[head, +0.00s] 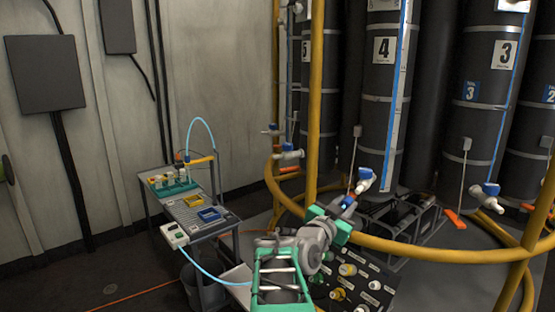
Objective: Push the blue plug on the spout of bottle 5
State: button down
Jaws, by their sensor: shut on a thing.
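Bottle 5 (305,75) is the dark cylinder at the back, left of bottle 4, partly hidden by a yellow post. A blue and white spout (288,153) shows at its lower left; I cannot tell for certain that it belongs to bottle 5. My gripper (345,204), with green parts, reaches out at the lower centre. It is shut on a small blue thing, which looks like the blue plug (348,201). The fingers partly hide it. In the picture it lies just below and left of bottle 4's spout (366,182); their depth apart is unclear.
A yellow rail (400,245) curves across in front of the bottles, joined to a yellow post (315,100). Bottle 4 (384,90) and bottle 3 (490,90) stand right. A cart (225,228) with trays stands left. A dark port panel (375,270) is below my arm.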

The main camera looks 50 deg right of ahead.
jog(key=w+a+f+n+t+y+p, duration=0.1)
jog(key=w+a+n+t+y+p, duration=0.9)
jog(key=w+a, duration=1.35)
jog(key=a+n+t+y+p, duration=0.5)
jog(key=a+y, duration=0.3)
jog(key=a, duration=2.1)
jog(key=shift+w+n+t, duration=0.2)
jog(key=shift+n+t, duration=0.4)
jog(key=shift+n, duration=0.3)
